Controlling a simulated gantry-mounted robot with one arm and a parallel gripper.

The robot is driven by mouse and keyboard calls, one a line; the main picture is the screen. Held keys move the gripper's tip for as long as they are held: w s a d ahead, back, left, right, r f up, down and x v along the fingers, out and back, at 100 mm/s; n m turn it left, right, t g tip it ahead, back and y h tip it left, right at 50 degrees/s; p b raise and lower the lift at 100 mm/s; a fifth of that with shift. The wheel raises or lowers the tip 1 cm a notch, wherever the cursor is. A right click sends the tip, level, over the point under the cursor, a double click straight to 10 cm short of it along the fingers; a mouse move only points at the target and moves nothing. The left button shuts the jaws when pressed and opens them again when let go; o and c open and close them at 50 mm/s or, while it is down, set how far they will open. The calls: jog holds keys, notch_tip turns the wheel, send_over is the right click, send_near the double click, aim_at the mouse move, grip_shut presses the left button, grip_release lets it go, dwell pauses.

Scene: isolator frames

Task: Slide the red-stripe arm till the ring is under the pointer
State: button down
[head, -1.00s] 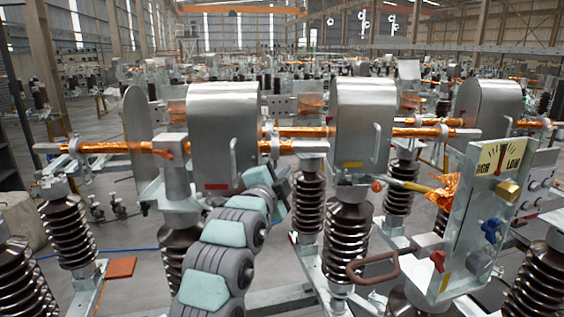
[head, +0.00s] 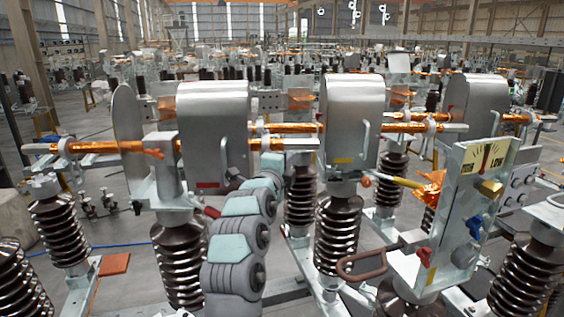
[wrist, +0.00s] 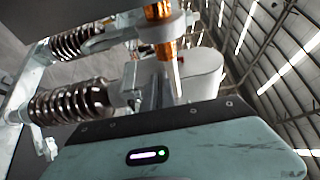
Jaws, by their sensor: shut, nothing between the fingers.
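A red pointer (head: 486,157) stands on the yellow HIGH/LOW dial at the right. My arm rises in front of the left cover's right side.
A middle cover (head: 352,115) with a yellow stripe stands right of my arm. Dark ribbed insulator posts (head: 338,235) stand close around it. The dial panel (head: 450,215) has coloured knobs and a brown loop handle (head: 360,266). Open floor shows at the left.

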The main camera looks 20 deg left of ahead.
jog(key=a, duration=0.1)
jog(key=a+p, duration=0.1)
jog(key=a, duration=0.1)
jog(key=shift+s+a, duration=0.25)
jog(key=shift+a, duration=0.15)
jog(key=shift+f, duration=0.1)
jog(key=b, duration=0.1)
jog(key=a+b, duration=0.1)
jog(key=b, duration=0.1)
jog(key=shift+s, duration=0.2)
